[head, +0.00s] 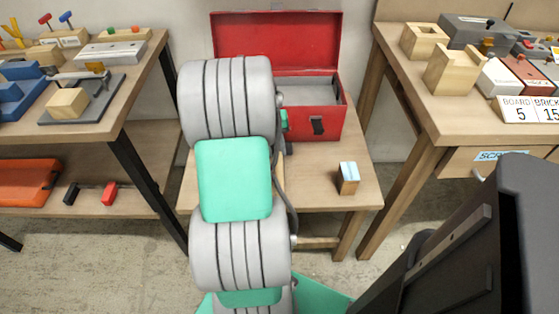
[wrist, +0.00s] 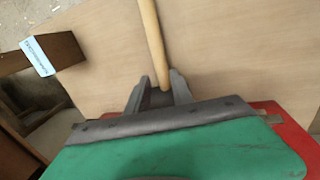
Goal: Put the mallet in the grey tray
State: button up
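In the wrist view a pale wooden handle (wrist: 153,40) runs from the top edge down between the two grey fingers of my gripper (wrist: 158,80). Its head is out of view, so I cannot tell if it is the mallet's. The right finger looks close against the handle and a narrow gap seems to show on the left, so the grip is unclear. In the head view my arm hides the gripper. The open red toolbox (head: 322,126) has a grey inside (head: 318,88), possibly the tray. A flat grey plate (head: 60,117) bearing a wooden block lies on the left bench.
The toolbox stands on a low wooden table (head: 318,205) with a small blue-topped block (head: 348,178). The right bench (head: 452,112) and left bench (head: 132,98) hold several objects. A black-and-red item (head: 108,194) and an orange case (head: 25,185) lie on the left lower shelf.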

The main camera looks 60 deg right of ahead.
aim_at(279, 161)
jog(key=f, duration=0.2)
jog(key=f+b, duration=0.1)
jog(key=f, duration=0.1)
jog(key=s+f, duration=0.1)
jog(key=f, duration=0.1)
jog(key=shift+d+f+b, duration=0.1)
jog(key=shift+d+b, duration=0.1)
jog(key=shift+b, duration=0.1)
jog(key=shift+c, duration=0.6)
jog(key=shift+w, duration=0.1)
grip_shut()
